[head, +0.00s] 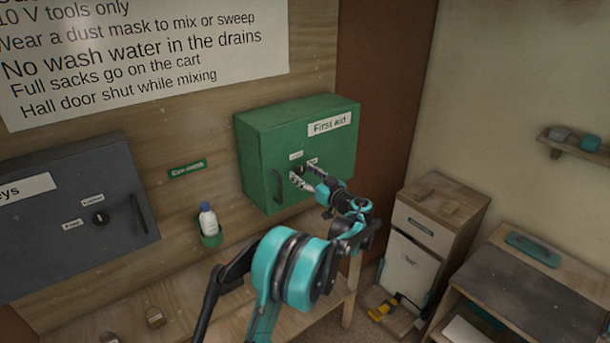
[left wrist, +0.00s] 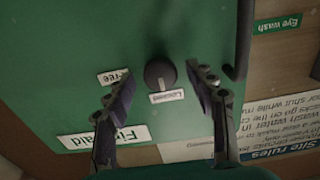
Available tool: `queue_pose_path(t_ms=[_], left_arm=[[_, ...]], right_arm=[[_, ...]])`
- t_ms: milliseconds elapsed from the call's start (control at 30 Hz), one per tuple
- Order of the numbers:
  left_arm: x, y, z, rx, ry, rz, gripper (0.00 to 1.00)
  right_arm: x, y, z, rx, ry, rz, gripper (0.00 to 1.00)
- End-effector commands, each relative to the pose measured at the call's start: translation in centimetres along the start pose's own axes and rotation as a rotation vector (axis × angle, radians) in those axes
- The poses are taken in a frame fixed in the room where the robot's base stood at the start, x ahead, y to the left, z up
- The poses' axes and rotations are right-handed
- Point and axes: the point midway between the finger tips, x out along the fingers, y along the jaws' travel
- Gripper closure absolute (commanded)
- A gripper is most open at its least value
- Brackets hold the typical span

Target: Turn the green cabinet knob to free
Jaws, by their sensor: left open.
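The green cabinet (head: 262,130) hangs on the wooden wall, marked "First aid", its door closed. Its dark round knob (left wrist: 160,73) shows in the left wrist view, which sees the door upside down. The knob's pale mark points toward the "Locked" label (left wrist: 167,96); the "Free" label (left wrist: 113,77) is to one side. My left gripper (left wrist: 158,80) is open, with one finger on each side of the knob and gaps between. In the head view my left gripper (head: 304,174) is at the door front and partly covers the knob. My right gripper is not in view.
The cabinet's dark handle (head: 277,187) is left of the knob. A grey key cabinet (head: 70,215) hangs at left with its own knob. A white bottle (head: 208,220) sits in a green holder between them. A bench (head: 180,300) runs below.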

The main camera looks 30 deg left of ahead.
Motion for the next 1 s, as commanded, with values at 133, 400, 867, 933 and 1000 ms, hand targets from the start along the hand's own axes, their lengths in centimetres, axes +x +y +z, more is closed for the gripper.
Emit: queue_pose_path(t_ms=[133,400,867,933,1000], left_arm=[[0.09,0.01,-0.01,0.0,0.0,0.001,0.44],[0.06,0.02,-0.02,0.0,0.0,0.001,0.92],[0.05,0.02,0.02,0.062,0.0,0.001,1.0],[0.05,0.03,0.03,0.1,0.0,0.001,1.0],[0.05,0.03,0.04,0.146,0.0,0.001,1.0]], right_arm=[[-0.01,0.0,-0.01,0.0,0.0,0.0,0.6],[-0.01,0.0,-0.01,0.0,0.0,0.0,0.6],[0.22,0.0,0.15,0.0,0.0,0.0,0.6],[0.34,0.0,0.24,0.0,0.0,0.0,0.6],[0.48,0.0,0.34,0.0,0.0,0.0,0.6]])
